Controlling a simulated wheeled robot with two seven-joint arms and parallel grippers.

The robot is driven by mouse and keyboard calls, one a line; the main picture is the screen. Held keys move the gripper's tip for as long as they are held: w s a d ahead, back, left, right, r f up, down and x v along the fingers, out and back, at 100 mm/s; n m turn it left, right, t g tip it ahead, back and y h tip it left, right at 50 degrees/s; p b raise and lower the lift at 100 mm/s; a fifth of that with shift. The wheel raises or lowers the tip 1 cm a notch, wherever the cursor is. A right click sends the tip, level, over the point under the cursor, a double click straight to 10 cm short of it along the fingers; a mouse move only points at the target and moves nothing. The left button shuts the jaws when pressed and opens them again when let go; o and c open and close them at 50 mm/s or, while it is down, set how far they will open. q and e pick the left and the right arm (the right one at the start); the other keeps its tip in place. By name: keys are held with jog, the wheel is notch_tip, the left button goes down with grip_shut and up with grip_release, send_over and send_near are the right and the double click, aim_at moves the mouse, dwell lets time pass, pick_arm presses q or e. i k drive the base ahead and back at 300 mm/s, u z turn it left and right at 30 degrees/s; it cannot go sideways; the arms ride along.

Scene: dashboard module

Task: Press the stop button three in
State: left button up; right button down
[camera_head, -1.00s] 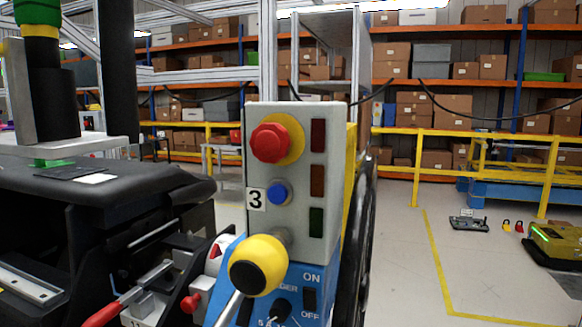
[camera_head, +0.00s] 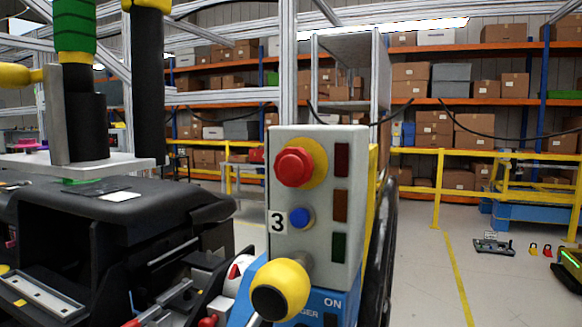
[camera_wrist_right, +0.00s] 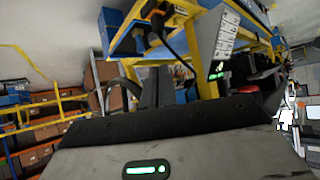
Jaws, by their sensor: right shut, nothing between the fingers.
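The red stop button (camera_head: 294,167) sits on a yellow round backing (camera_head: 318,160) at the upper left of a grey control panel (camera_head: 313,260) in the head view. A white label with the number 3 (camera_head: 277,221) and a blue button (camera_head: 301,218) are below it. Nothing covers the red button. My right gripper (camera_wrist_right: 157,70) shows in the right wrist view with its dark fingers together and empty.
A yellow ball-shaped knob (camera_head: 291,277) stands in front of the panel's lower part. A black dashboard module (camera_head: 150,208) fills the left. Yellow railing (camera_head: 437,190) and shelves of boxes are behind.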

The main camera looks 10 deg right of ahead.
aim_at(291, 169)
jog(key=z, duration=1.8)
jog(key=k, duration=1.15)
jog(key=u, duration=1.3)
jog(key=i, duration=0.5)
